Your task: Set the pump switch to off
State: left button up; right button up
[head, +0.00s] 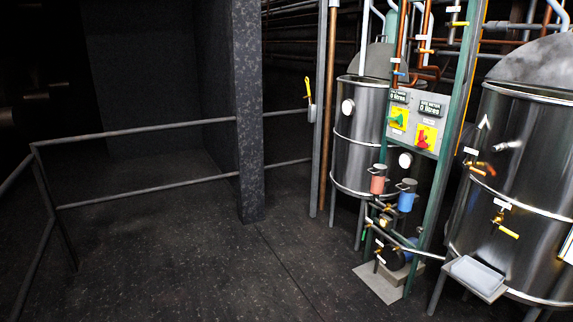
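A grey control panel (415,101) stands on a green frame right of centre in the head view. It carries a green switch (398,118) on a yellow plate and, to its lower right, a red switch (423,138) on a yellow plate. Two small dark displays sit above them. I cannot read which switch belongs to the pump, nor its position. The pump-like unit (393,258) is low at the frame's foot, below a red and a blue canister. Neither of my grippers is in view.
Steel tanks stand behind the panel (358,130) and at the right edge (520,170). A white tray (478,274) juts out low in front of the right tank. A dark pillar (249,110) and a railing (140,131) are at left. Open dark floor (230,275) lies in front.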

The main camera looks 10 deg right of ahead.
aim_at(421, 144)
jog(key=i+z, duration=0.15)
jog(key=i, duration=0.7)
jog(key=i+z, duration=0.1)
jog(key=i, duration=0.7)
jog(key=i+j+z, duration=0.15)
jog(key=i, duration=0.7)
